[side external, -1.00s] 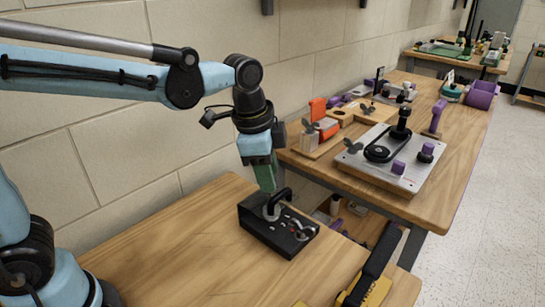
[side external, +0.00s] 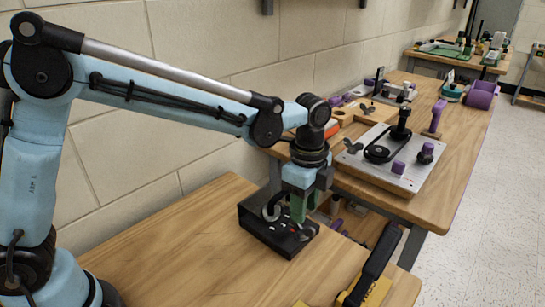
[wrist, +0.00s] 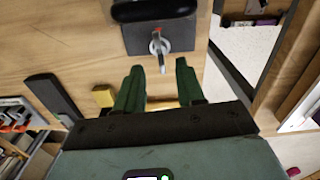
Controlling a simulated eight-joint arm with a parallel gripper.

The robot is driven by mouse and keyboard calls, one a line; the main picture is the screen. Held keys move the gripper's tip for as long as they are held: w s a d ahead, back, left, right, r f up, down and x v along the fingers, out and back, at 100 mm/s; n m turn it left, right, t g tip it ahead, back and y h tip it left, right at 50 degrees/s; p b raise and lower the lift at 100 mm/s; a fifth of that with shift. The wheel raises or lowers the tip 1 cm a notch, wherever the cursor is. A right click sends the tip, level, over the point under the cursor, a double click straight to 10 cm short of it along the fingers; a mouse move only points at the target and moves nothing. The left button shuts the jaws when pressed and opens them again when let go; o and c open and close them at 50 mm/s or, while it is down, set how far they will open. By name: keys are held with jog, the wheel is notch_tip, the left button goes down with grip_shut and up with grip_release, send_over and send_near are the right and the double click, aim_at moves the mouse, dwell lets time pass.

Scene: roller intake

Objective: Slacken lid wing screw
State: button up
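A black box (side external: 262,232) sits on the near wooden table, with a dark handle on its top. A small silver wing-shaped fitting (side external: 306,231), apparently the wing screw, is on its right part. In the wrist view this silver fitting (wrist: 157,43) stands on the dark box top (wrist: 133,40), with a reddish strip beside it. My gripper (side external: 298,212) is over the box, its green fingers pointing down and hiding part of the top. In the wrist view my gripper (wrist: 160,68) is open and empty. The fitting shows beyond the gap between the fingertips; I see no contact.
The black handle (wrist: 152,9) lies just beyond the fitting. A yellow-and-black tool (side external: 372,270) lies at the table's front right. A second table behind holds a grey plate (side external: 380,172) with fittings. The near table's left part is clear.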

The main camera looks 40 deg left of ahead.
aim_at(302, 229)
jog(key=shift+f, duration=2.75)
grip_shut()
